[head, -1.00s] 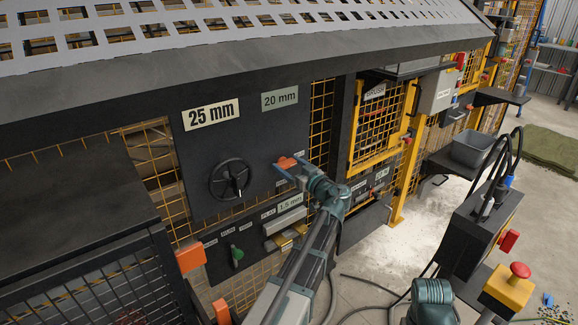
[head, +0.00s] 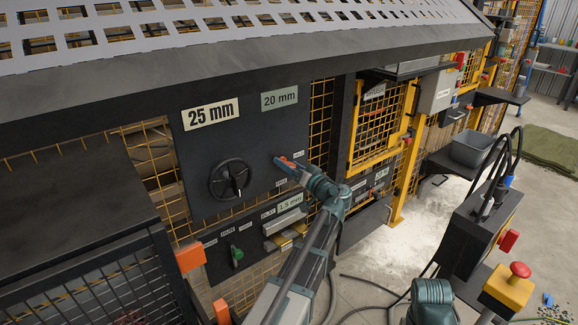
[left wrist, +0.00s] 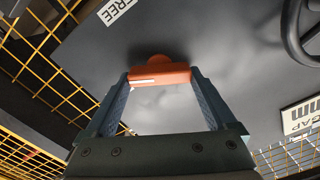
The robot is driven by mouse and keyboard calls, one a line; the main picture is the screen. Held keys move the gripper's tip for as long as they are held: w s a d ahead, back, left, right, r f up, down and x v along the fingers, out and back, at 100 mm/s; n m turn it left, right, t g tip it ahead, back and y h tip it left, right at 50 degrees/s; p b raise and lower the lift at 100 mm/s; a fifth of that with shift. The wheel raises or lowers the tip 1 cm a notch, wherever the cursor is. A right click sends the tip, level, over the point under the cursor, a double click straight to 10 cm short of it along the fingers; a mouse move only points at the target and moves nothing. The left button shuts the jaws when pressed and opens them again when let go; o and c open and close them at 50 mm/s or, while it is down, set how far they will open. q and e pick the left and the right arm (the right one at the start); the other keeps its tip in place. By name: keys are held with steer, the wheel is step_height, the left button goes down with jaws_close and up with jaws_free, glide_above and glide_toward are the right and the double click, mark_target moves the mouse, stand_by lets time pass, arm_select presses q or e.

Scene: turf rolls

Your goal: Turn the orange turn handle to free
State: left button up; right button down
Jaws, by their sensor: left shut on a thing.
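The orange turn handle (head: 292,161) sits on the right part of the dark upright panel. It also shows in the left wrist view (left wrist: 160,75), its bar spanning from one finger to the other in front of a round orange hub. My left gripper (head: 287,164) is at the panel, shut on this handle; its fingers (left wrist: 160,92) touch the bar's two ends in the left wrist view. A white label reading FREE (left wrist: 123,9) is above and left of the handle in that view. My right gripper is out of view.
A black handwheel (head: 231,179) is left of the handle, below the 25 mm sign (head: 211,113). The 20 mm plate (head: 280,97) is above. A lower panel has a green lever (head: 237,256). Yellow mesh (head: 321,120) borders the panel. A red button box (head: 512,287) stands at right.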

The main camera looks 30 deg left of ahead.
arm_select(q)
steer(key=m, duration=0.6)
steer(key=shift+w+d+f, duration=0.1)
steer(key=shift+f, duration=0.05)
steer(key=m, duration=0.6)
steer(key=shift+f, duration=0.15)
stand_by(0.4)
steer(key=o, duration=1.1)
steer(key=shift+c, duration=0.2)
steer(key=v, duration=1.3)
steer(key=shift+d, duration=0.4)
